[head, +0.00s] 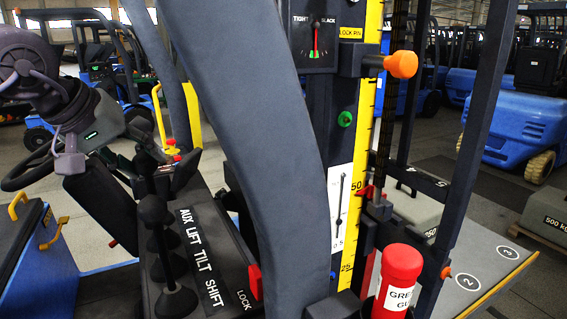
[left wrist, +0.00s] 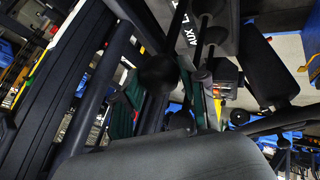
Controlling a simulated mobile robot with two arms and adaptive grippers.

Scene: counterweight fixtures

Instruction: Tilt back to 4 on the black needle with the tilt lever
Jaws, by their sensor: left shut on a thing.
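The lever console (head: 228,255) carries the labels AUX, LIFT, TILT and SHIFT beside several black-knobbed levers. My left gripper (head: 150,187) comes in from the left over these levers. It is shut on a lever that I take to be the tilt lever; the contact itself is dark and partly hidden. In the left wrist view a black ball knob (left wrist: 158,72) stands near the middle, with the AUX label beyond. The white tilt scale (head: 341,205) on the mast has a black needle standing almost upright; most of its numbers are too small to read. My right gripper is out of view.
A TIGHT/SLACK gauge (head: 315,42), an orange lock pin (head: 400,65) and a red grease canister (head: 399,280) are by the mast. A grey weight (head: 415,212) sits behind. A steering wheel (head: 30,170) is at left.

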